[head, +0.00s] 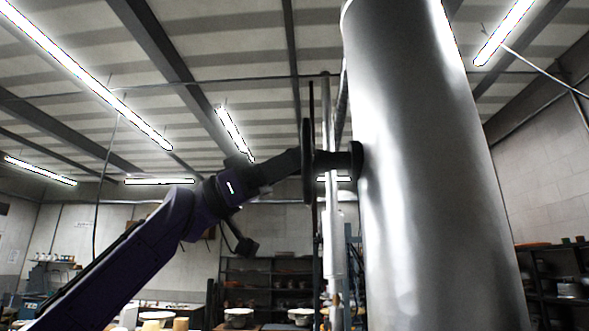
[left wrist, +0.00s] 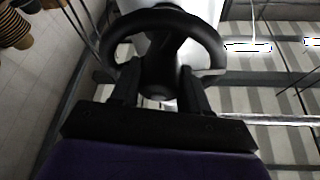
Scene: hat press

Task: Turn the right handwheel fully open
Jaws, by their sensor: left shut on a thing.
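The handwheel (head: 307,135) is black and shows nearly edge-on in the head view. Its short stem joins it to the left side of a tall shiny metal cylinder (head: 425,170). In the left wrist view the handwheel (left wrist: 160,18) shows as a dark ring with a hub. My left gripper (head: 299,160) reaches it from the left. In the left wrist view my left gripper (left wrist: 158,82) has one finger on each side of the hub area and is shut on the wheel. The exact contact is too dark to tell. My right gripper is not in view.
A thin vertical pipe (head: 328,225) stands just behind the wheel, left of the cylinder. Shelves with pots (head: 265,285) stand at the back. Another shelf (head: 555,265) is at the far right. The space left of the cylinder, around my arm, looks free.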

